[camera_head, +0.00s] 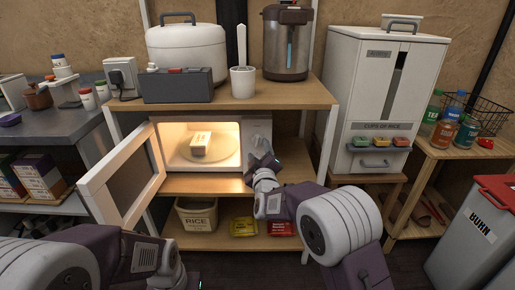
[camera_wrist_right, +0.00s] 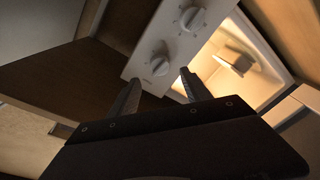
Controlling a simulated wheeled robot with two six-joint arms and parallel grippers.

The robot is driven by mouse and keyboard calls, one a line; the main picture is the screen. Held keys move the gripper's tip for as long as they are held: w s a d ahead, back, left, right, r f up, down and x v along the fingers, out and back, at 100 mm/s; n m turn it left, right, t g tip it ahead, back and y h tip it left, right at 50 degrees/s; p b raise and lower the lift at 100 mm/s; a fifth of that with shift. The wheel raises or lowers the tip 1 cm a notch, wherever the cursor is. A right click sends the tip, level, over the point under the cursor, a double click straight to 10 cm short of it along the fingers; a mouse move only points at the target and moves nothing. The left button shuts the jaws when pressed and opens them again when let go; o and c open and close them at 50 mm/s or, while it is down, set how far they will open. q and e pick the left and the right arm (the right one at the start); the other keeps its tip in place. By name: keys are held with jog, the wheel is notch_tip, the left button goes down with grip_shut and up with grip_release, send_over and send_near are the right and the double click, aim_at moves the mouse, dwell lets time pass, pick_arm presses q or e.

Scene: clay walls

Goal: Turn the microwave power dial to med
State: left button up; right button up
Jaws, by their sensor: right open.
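The white microwave (camera_head: 241,168) stands on the middle shelf with its door (camera_head: 122,183) swung open to the left and its inside lit. A small box (camera_head: 201,141) sits on the plate inside. In the right wrist view, the control panel has an upper dial (camera_wrist_right: 192,18) and a lower dial (camera_wrist_right: 160,65). Their markings are too small to read. My right gripper (camera_wrist_right: 160,77) is open and empty, its fingertips pointing at the lower dial, one to each side in the picture; I cannot tell if they touch it. My left arm shows at the bottom left, its gripper outside the view.
Above the microwave, a shelf (camera_head: 245,103) holds a rice cooker (camera_head: 187,50), a grey box (camera_head: 178,86), a white cup (camera_head: 243,82) and a hot-water pot (camera_head: 287,45). A rice dispenser (camera_head: 345,90) stands to the right.

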aim_at(257, 142)
jog(key=w, duration=0.2)
jog(key=w+b, duration=0.1)
jog(key=w, duration=0.1)
jog(key=shift+w+a+f, duration=0.2)
jog(key=shift+w, duration=0.1)
jog(key=shift+w+r+b, duration=0.15)
jog(key=shift+w+b, duration=0.2)
jog(key=shift+w, duration=0.25)
grip_shut()
